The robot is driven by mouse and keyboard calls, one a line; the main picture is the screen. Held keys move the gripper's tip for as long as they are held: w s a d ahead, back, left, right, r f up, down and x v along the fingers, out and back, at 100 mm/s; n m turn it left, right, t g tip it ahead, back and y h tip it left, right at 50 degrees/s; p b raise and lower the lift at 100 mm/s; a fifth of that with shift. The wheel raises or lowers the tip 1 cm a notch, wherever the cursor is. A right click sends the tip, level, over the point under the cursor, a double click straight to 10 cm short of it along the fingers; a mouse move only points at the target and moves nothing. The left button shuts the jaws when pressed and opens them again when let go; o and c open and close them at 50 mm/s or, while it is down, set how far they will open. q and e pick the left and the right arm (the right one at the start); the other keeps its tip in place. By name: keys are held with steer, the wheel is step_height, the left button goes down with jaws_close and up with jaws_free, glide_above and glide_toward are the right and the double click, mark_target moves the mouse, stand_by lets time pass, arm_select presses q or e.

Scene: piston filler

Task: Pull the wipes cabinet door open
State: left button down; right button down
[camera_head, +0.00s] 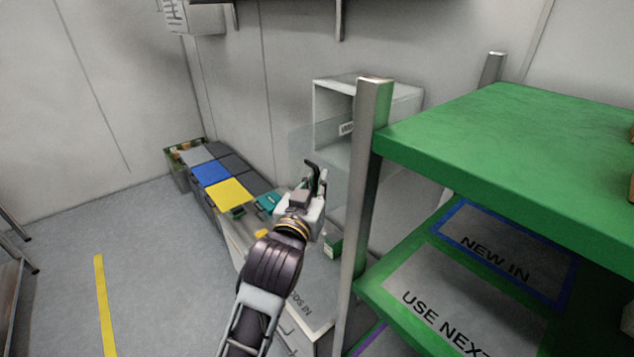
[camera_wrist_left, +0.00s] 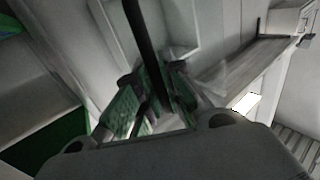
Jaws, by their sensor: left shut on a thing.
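The wipes cabinet (camera_head: 365,84) is a white box on the back wall, partly hidden by a metal shelf post. Its door (camera_head: 302,140) looks like a faint clear panel. The panel reaches left past the cabinet's edge and seems to stand out from the front, but I cannot tell how far it is open. My left gripper (camera_head: 315,176) is in front of the panel, below and left of the cabinet. In the left wrist view, its green-padded fingers (camera_wrist_left: 155,98) are shut on a dark bar, the door handle (camera_wrist_left: 143,38). My right gripper is not in view.
A green shelf rack (camera_head: 490,130) with a metal post (camera_head: 365,180) stands close on the right of my left arm. Bins with grey, blue and yellow (camera_head: 230,191) lids line the wall below. Open floor (camera_head: 150,260) lies to the left.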

arm_select(q)
steer(key=c, duration=1.9)
jaws_free()
steer(key=shift+c, duration=0.2)
steer(key=o, duration=0.4)
steer(key=shift+d, duration=0.1)
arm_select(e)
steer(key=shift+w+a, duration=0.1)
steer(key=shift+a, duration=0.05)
